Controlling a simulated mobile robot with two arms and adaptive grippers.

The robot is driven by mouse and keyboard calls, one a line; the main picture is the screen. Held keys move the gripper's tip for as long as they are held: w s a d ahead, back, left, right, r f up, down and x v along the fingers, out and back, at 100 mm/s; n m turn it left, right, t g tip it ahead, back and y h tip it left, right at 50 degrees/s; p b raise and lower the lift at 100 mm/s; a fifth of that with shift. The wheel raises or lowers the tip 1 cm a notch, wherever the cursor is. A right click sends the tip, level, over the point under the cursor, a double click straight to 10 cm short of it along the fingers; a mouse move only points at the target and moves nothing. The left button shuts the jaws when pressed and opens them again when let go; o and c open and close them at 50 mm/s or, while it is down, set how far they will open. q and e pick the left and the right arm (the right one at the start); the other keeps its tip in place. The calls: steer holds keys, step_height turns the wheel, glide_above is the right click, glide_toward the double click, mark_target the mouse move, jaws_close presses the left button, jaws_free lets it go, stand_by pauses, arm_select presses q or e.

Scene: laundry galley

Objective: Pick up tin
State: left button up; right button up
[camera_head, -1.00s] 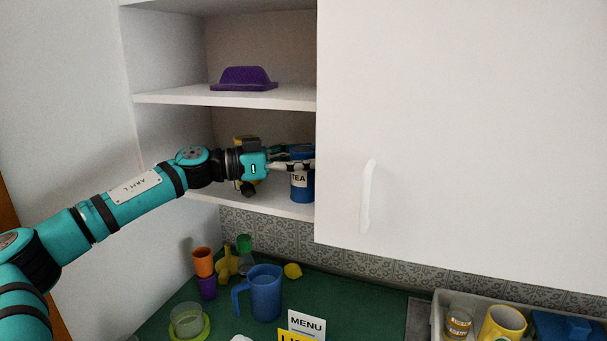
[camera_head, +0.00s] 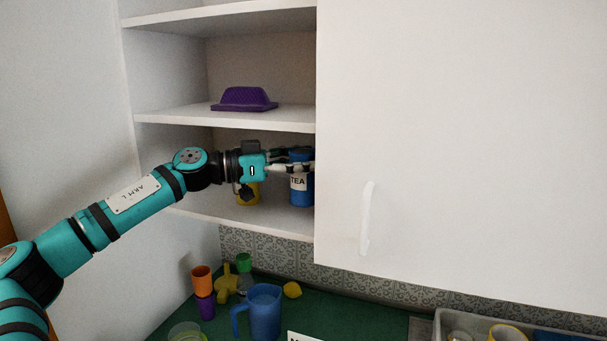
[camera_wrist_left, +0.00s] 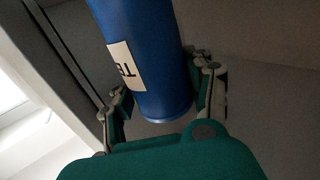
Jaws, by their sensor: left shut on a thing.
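The tin is a blue cylinder (camera_head: 301,187) with a white label reading TEA, on the lower shelf level of the open cupboard. Its right side is partly hidden by the cupboard door. My left gripper (camera_head: 290,165) reaches in from the left and is shut on the tin near its upper part. In the left wrist view the blue tin (camera_wrist_left: 143,60) stands between the two fingers (camera_wrist_left: 160,98), one on each side. Whether the tin's base touches the shelf is hard to tell. My right gripper is not in view.
A yellow container (camera_head: 248,194) stands behind my left wrist on the same shelf (camera_head: 225,213). The white door (camera_head: 450,130) borders the tin at right. A blue jug (camera_head: 265,311) and cups stand on the green counter below.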

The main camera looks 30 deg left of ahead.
arm_select(q)
steer(key=s+d+r+b, duration=0.1)
steer(key=s+d+b, duration=0.2)
steer(key=s, duration=1.2)
steer(key=shift+d+r, duration=0.2)
steer(key=shift+d, duration=1.05)
